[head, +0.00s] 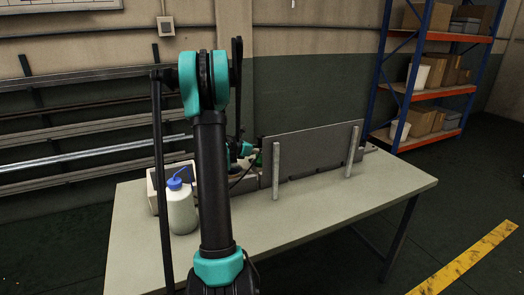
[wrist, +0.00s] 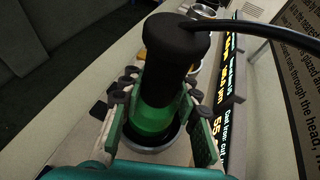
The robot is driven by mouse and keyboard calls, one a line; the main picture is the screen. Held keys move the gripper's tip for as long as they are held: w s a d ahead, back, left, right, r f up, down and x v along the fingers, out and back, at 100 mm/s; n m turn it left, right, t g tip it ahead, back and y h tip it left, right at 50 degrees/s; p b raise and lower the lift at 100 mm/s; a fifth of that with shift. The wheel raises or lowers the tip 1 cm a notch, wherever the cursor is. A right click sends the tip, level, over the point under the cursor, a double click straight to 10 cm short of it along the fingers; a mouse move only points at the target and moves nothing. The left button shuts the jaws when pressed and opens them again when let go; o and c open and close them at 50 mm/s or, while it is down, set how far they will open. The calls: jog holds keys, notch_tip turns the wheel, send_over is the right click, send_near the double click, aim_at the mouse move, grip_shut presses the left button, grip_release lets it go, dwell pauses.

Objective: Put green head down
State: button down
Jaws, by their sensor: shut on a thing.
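In the wrist view, my gripper (wrist: 153,132) is shut on the green head (wrist: 152,118), a green cylinder with a black upper part and a black cable. The head stands roughly upright between the two fingers. A round dark metal ring or cup (wrist: 133,148) surrounds or lies just under its lower end; I cannot tell whether the head touches it. In the head view, my gripper is mostly hidden behind my arm and the grey panel, with a small green part (head: 254,160) showing beside the panel.
The pale table (head: 330,218) carries an upright grey panel (head: 315,158) with two light posts. A white bottle with a blue cap (head: 181,208) stands at the left before a pale box (head: 152,190). In the wrist view, a display with yellow text (wrist: 222,110) runs close along the right.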

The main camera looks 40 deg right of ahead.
jog(key=c, duration=1.1)
grip_release()
jog(key=v, duration=1.2)
jog(key=shift+a, duration=0.1)
